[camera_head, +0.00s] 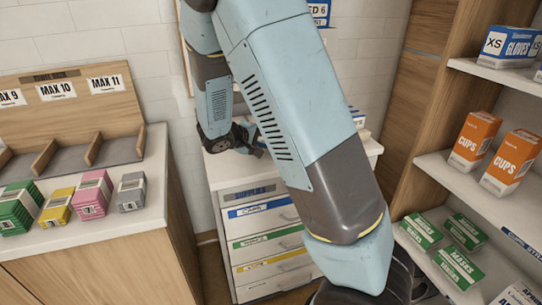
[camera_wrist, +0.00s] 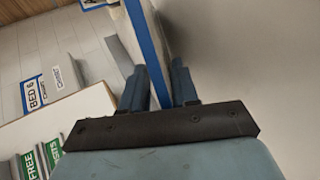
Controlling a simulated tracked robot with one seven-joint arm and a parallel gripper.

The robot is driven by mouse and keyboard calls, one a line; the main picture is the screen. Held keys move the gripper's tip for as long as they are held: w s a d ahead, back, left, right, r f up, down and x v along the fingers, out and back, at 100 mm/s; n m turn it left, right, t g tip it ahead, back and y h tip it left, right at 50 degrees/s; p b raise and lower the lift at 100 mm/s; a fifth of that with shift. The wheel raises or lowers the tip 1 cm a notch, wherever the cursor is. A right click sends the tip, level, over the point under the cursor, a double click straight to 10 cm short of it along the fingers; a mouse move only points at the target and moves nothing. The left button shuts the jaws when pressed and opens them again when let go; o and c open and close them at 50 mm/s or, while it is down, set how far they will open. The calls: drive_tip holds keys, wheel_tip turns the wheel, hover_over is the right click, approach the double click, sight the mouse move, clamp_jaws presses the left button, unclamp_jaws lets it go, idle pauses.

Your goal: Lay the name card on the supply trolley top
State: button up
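My gripper (camera_head: 252,142) hangs over the back left of the white supply trolley top (camera_head: 228,168) in the head view, partly in shadow. In the wrist view its two dark blue fingers (camera_wrist: 158,88) stand a little apart. A thin panel with a bright blue band, which looks like the name card (camera_wrist: 145,30), runs between them. It is seen nearly edge-on, and its printing cannot be read. In the head view I cannot make out the card. My arm hides the right middle of the trolley top.
Small boxes (camera_head: 358,118) stand at the trolley's back right. The left counter (camera_head: 110,232) carries coloured boxes (camera_head: 93,192) and a wooden slotted rack (camera_head: 65,110). The right shelves (camera_head: 490,190) hold cups, gloves and masks boxes. A bed sign (camera_wrist: 35,93) shows in the wrist view.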

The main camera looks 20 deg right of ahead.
drive_tip(key=shift+v, duration=4)
wheel_tip(320, 180, up, 7)
drive_tip(key=s+a, duration=0.1)
drive_tip(key=a, duration=0.1)
drive_tip(key=s+d+r+m+g+y, duration=0.35)
drive_tip(key=s+d, duration=0.55)
drive_tip(key=s, duration=0.3)
drive_tip(key=s+r+m+t+y, duration=0.1)
drive_tip(key=s+r+y, duration=0.2)
drive_tip(key=s, duration=0.4)
drive_tip(key=s+r+m+t+y, duration=0.1)
drive_tip(key=s+r+t+y, duration=0.1)
drive_tip(key=s+y, duration=0.2)
drive_tip(key=shift+s+a+r, duration=0.2)
drive_tip(key=shift+s+r, duration=0.2)
drive_tip(key=shift+s, duration=1.2)
drive_tip(key=shift+m, duration=0.25)
